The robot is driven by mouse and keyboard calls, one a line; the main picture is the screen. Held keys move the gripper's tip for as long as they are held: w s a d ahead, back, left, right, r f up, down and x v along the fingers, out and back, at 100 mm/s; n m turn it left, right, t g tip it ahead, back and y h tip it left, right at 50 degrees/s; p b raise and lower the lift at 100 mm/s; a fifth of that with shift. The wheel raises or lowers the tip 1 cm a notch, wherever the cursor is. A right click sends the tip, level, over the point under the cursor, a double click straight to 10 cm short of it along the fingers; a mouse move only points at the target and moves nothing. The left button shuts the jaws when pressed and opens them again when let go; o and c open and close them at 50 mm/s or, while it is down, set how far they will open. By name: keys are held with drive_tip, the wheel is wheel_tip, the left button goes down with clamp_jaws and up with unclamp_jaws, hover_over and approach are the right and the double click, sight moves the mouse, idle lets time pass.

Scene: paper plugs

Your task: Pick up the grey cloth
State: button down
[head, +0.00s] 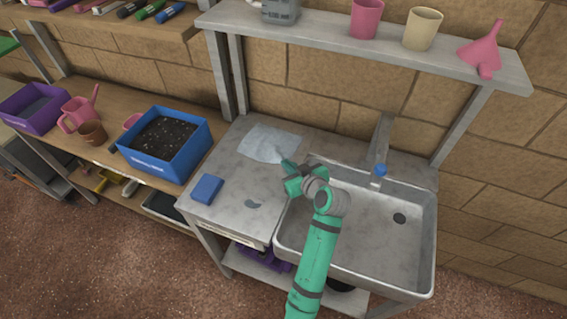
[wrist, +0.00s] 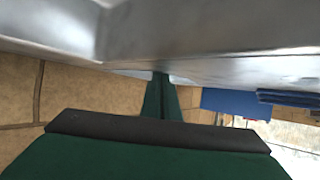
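The grey cloth (head: 265,142) is pale and lies spread, slightly creased, on the grey worktop (head: 230,215) left of the sink in the head view. My green gripper (head: 284,162) is at the cloth's lower right edge, its fingers pointing towards it. I cannot tell whether the tips touch the cloth. In the wrist view the two green fingers (wrist: 161,92) lie side by side with no clear gap, so the gripper looks shut. No cloth shows between them there.
A metal sink (head: 350,245) with a blue-knobbed tap (head: 380,170) lies right of the worktop. A blue soil box (head: 165,167) stands left. A shelf (head: 330,42) overhangs behind.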

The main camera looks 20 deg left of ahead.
wheel_tip(320, 180, up, 12)
idle(0.6)
wheel_tip(320, 180, up, 18)
idle(0.7)
